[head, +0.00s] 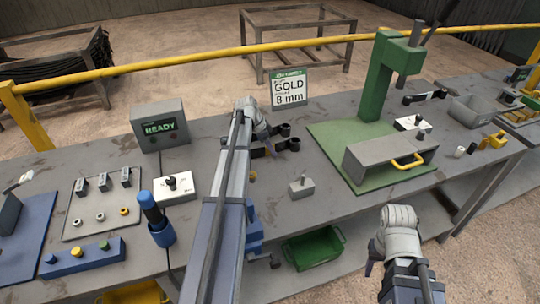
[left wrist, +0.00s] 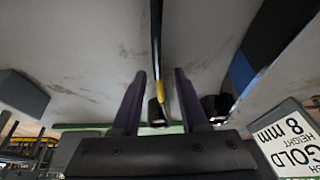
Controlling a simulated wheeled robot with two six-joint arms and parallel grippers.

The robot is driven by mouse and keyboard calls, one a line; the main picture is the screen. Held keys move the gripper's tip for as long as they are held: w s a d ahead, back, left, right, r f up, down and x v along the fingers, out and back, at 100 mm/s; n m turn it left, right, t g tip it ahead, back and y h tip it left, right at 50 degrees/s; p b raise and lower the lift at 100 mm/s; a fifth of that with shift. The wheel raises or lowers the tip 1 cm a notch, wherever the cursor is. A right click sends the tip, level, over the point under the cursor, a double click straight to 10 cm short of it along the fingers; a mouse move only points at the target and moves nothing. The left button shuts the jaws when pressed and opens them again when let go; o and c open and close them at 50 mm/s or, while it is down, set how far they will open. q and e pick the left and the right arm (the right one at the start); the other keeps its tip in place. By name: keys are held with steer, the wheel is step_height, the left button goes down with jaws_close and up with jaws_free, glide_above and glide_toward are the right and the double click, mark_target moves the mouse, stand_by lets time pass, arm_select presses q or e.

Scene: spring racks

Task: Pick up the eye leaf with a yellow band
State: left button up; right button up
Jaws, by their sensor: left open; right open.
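My left gripper (head: 268,141) reaches over the bench beside dark eye leaves (head: 285,130). In the left wrist view its two purple fingers (left wrist: 159,95) are apart. A narrow black leaf with a yellow band (left wrist: 162,88) runs lengthwise in the gap between them, its rolled eye near the palm. I cannot tell whether the fingers touch it. The band is hard to make out in the head view, where my left arm and gripper cover part of the leaves. My right gripper (head: 372,260) is partly visible, off the bench's front edge, with nothing seen in it.
A sign reading GOLD 8 mm (head: 289,89) stands behind the leaves; a green press (head: 376,80) stands right. A small grey block (head: 301,187) sits in front. A READY box (head: 160,126) and switch box (head: 176,188) are left of my arm.

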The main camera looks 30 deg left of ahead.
arm_select(q)
steer(key=shift+c, duration=0.3)
jaws_close()
stand_by(1.1)
